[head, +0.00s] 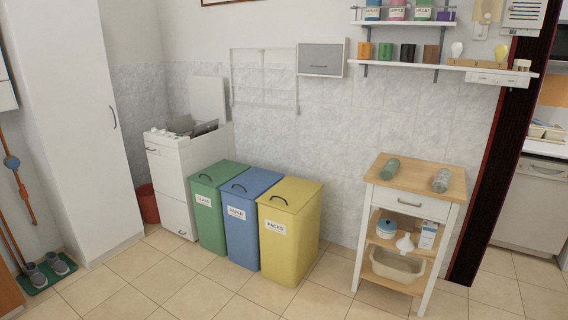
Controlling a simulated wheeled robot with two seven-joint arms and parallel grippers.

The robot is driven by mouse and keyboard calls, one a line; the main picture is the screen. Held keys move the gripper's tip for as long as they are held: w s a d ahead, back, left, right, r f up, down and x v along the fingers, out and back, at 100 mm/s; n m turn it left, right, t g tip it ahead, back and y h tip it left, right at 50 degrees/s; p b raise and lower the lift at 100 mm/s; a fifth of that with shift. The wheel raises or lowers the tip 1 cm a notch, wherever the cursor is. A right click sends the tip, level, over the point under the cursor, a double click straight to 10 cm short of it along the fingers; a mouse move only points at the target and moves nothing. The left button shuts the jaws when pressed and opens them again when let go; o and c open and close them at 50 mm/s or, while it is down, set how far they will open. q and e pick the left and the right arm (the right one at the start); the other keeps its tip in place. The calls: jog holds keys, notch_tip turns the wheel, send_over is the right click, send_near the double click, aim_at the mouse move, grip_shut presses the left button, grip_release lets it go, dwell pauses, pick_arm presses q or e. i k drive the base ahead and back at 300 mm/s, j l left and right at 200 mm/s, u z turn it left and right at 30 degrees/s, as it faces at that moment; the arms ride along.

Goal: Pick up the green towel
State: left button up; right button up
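A rolled green towel (389,168) lies on the wooden top of a small white cart (414,179) at the right in the head view. A second roll (441,181), paler and grey-green, lies to its right on the same top, apart from it. Both look like rolled cloth, but they are small in the picture. Neither of my grippers shows in the head view, and nothing touches the rolls.
The cart's lower shelves hold a blue-and-white pot (387,228), a funnel (405,243) and a beige basin (397,265). Yellow (289,245), blue (241,235) and green bins (208,218) stand left of the cart. Tiled floor (335,290) in front is clear. A doorway opens at right.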

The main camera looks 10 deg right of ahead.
aim_at(389, 170)
jog(key=i+j+z, duration=0.1)
jog(key=i+z, duration=0.25)
jog(key=i, duration=0.25)
jog(key=i+j+z, duration=0.35)
jog(key=i, duration=0.25)
jog(key=i+j+z, duration=0.35)
jog(key=i, duration=0.2)
